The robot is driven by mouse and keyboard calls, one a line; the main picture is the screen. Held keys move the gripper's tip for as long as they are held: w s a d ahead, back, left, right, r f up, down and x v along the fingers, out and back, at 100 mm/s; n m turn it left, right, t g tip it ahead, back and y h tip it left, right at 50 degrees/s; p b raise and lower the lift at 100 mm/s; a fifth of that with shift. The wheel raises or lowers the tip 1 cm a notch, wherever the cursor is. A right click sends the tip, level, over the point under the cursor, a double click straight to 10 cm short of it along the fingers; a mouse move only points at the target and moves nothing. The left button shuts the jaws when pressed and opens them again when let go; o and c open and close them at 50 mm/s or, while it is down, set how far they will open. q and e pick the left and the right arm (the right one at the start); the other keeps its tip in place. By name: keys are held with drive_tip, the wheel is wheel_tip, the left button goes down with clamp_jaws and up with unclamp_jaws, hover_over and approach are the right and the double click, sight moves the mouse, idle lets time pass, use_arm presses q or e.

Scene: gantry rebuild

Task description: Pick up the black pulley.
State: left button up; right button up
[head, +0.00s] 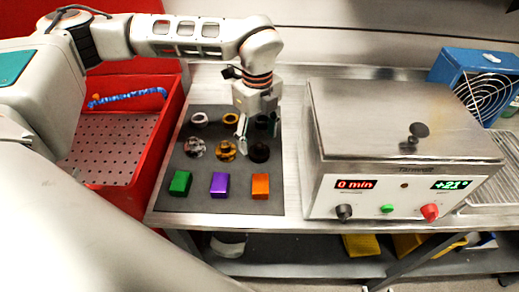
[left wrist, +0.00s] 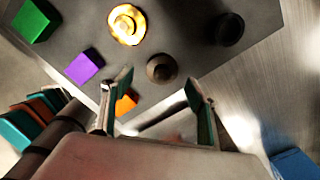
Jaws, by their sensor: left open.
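The black pulley (head: 259,153) is a dark, round, stepped piece at the right end of the middle row on the dark mat (head: 240,207). In the left wrist view the pulley (left wrist: 161,68) looks dark brown-black and lies just past the gap between the fingertips. My left gripper (head: 242,126) is open and empty, pointing down above the right part of the mat. Its two fingers (left wrist: 157,85) also show spread in the left wrist view. I cannot tell its exact height over the pulley. My right gripper is not in view.
A gold pulley (head: 226,150) and a silver one (head: 195,147) share the row. Behind stand round parts, including a dark one (left wrist: 229,28). Green (head: 180,183), purple (head: 219,184) and orange (head: 261,187) blocks lie in front. A steel heater (head: 400,120) borders the mat's right, a red bin (head: 170,130) its left.

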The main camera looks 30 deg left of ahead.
sight(259, 145)
use_arm(q)
wheel_tip(259, 145, down, 4)
drive_tip(key=shift+w+d, duration=0.1)
drive_tip(key=shift+w, duration=0.05)
drive_tip(key=c, duration=1.4)
drive_tip(key=shift+r, duration=0.1)
